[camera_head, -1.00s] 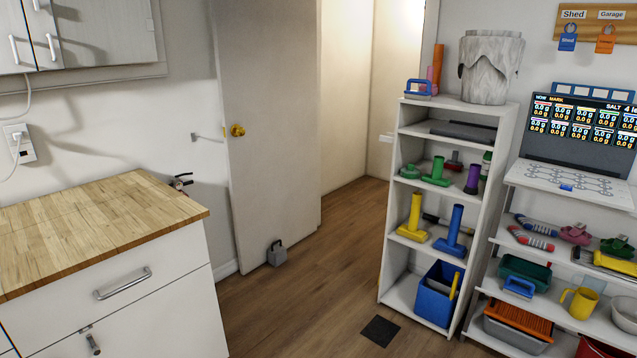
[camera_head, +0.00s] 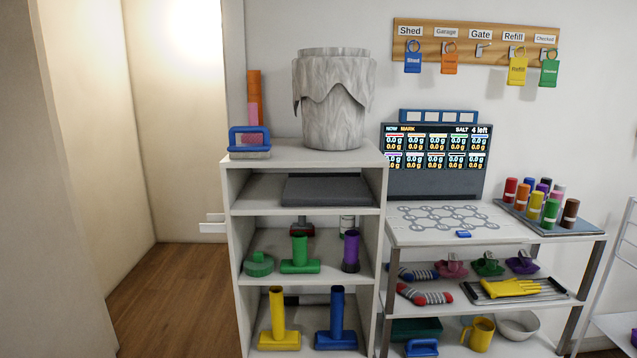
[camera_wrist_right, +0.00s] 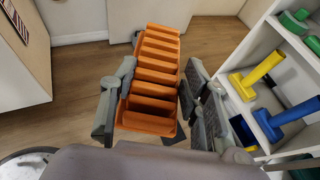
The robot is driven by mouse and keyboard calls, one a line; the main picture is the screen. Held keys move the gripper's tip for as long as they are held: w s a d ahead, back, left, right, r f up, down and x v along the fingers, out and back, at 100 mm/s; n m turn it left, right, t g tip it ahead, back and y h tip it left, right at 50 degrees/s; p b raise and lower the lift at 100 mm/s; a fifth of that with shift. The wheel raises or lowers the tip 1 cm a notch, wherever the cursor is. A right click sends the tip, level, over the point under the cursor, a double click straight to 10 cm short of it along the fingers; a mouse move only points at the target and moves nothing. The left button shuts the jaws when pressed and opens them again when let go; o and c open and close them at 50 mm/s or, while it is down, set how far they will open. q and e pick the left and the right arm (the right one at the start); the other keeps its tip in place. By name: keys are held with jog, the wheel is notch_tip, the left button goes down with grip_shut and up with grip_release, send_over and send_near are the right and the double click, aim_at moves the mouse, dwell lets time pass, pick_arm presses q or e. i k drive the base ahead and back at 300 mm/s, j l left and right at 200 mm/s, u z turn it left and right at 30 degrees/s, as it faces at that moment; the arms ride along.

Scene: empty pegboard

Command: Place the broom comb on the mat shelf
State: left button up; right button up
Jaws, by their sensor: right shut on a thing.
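An orange ribbed piece, which I take to be the broom comb (camera_wrist_right: 157,72), sits between the fingers of my right gripper (camera_wrist_right: 152,112) in the right wrist view. The gripper is shut on its near end, and the rest reaches away over the wooden floor. A dark grey mat (camera_head: 328,190) lies on the upper shelf (camera_head: 256,196) of the white shelf unit, under its top board, in the head view. Bare shelf shows to the left of the mat. Neither gripper shows in the head view.
A grey draped cylinder (camera_head: 334,105) and a blue-handled brush (camera_head: 249,141) stand on the unit's top. Green, purple, yellow and blue items (camera_head: 337,322) fill lower shelves. A white side rack (camera_head: 440,235) stands to the right. Floor (camera_head: 185,300) to the left is clear.

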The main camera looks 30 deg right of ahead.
aim_at(268, 196)
jog(key=i+j+z, duration=0.15)
jog(key=i+z, duration=0.15)
jog(key=z, duration=0.15)
jog(key=i+j+z, duration=0.25)
jog(key=z, duration=0.15)
jog(key=i+j+z, duration=0.25)
jog(key=z, duration=0.2)
jog(key=i+j+z, duration=0.2)
jog(key=j+z, duration=0.2)
jog(key=i+j+z, duration=0.1)
jog(key=j+z, duration=0.35)
